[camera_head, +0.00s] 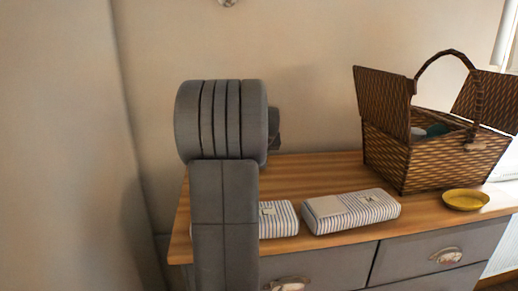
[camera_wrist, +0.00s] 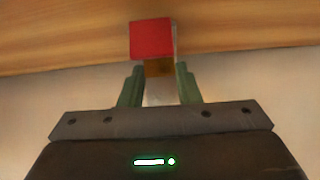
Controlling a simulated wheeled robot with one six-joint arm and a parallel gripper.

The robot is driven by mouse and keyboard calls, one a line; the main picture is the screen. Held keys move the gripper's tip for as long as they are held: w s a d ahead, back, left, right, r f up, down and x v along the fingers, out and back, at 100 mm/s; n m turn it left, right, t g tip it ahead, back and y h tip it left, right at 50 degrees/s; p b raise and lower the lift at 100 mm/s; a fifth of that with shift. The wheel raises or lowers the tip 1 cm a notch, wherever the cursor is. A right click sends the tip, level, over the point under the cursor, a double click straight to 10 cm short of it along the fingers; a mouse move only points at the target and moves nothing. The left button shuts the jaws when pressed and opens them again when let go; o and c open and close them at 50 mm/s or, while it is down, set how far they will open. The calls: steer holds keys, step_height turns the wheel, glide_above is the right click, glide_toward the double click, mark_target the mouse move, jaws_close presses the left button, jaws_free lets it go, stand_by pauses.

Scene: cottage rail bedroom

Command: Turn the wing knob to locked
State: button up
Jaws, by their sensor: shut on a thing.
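My gripper shows in the wrist view (camera_wrist: 160,75), with its two green fingers close on either side of a small orange-brown part (camera_wrist: 159,67). A flat red square (camera_wrist: 151,39) sits directly beyond that part and seems joined to it. The gripper is shut on this red-topped piece. I cannot tell whether the piece is the wing knob, and no locked marking shows. In the head view my grey arm hides the gripper and whatever it holds, at the left end of the dresser top.
The wooden dresser top (camera_head: 310,174) bears two striped packets, one (camera_head: 279,219) partly behind my arm and one (camera_head: 352,211) to its right. A lidded wicker basket (camera_head: 430,150) and a yellow dish (camera_head: 465,200) stand at the right. The wall is close behind.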

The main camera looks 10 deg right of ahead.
steer(key=shift+n+y, duration=0.3)
steer(key=shift+n, duration=0.1)
steer(key=o, duration=1)
steer(key=b+v, duration=0.3)
steer(key=v, duration=1.1)
steer(key=shift+w+f, duration=0.1)
steer(key=p+x, duration=0.3)
steer(key=x, duration=1.1)
